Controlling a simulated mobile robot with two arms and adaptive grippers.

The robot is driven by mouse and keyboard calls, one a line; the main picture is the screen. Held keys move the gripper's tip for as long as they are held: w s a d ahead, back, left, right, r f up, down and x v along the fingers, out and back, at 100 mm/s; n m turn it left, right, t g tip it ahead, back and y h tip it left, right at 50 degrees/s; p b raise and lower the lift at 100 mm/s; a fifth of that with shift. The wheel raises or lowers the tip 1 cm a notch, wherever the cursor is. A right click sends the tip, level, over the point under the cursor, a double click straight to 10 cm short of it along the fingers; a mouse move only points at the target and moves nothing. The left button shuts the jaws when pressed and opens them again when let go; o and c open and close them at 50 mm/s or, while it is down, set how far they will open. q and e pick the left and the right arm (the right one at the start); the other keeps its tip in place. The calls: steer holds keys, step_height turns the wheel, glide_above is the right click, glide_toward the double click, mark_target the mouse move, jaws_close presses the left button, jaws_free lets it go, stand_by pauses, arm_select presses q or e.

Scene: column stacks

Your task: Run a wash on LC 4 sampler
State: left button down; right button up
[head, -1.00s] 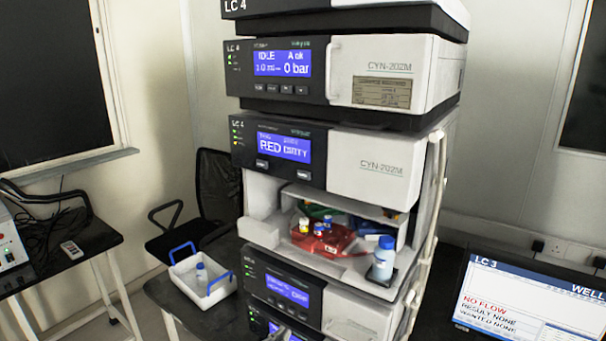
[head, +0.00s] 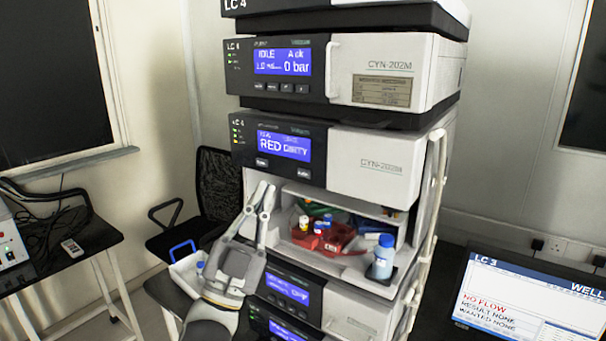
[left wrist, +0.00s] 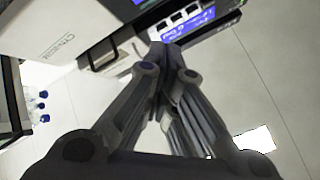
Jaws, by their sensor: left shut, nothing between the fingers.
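The LC 4 sampler (head: 379,167) is the middle module of the stack in the head view. Its blue display (head: 285,147) reads RED DIRTY, with small text above. My left gripper (head: 268,188) is shut and empty, tips up, below the left button in the picture. In the left wrist view its tips (left wrist: 165,48) appear near a module's button row.
The pump module (head: 385,72) above shows IDLE and 0 bar. A lower module (head: 288,290) is partly behind my arm. A white blue-handled carrier (head: 185,272) stands left. An LC 3 monitor (head: 530,300) shows NO FLOW at right. A chair (head: 215,185) stands behind.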

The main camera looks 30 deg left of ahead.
mark_target(304, 173)
arm_select(q)
steer(key=shift+w, duration=0.1)
steer(key=w, duration=0.8)
steer(key=shift+w+d+b, duration=0.3)
steer(key=shift+d+b, duration=0.05)
steer(key=shift+w, duration=0.1)
stand_by(1.3)
steer(key=shift+w, duration=0.35)
steer(key=shift+w, duration=0.35)
stand_by(0.7)
steer(key=shift+s, duration=0.85)
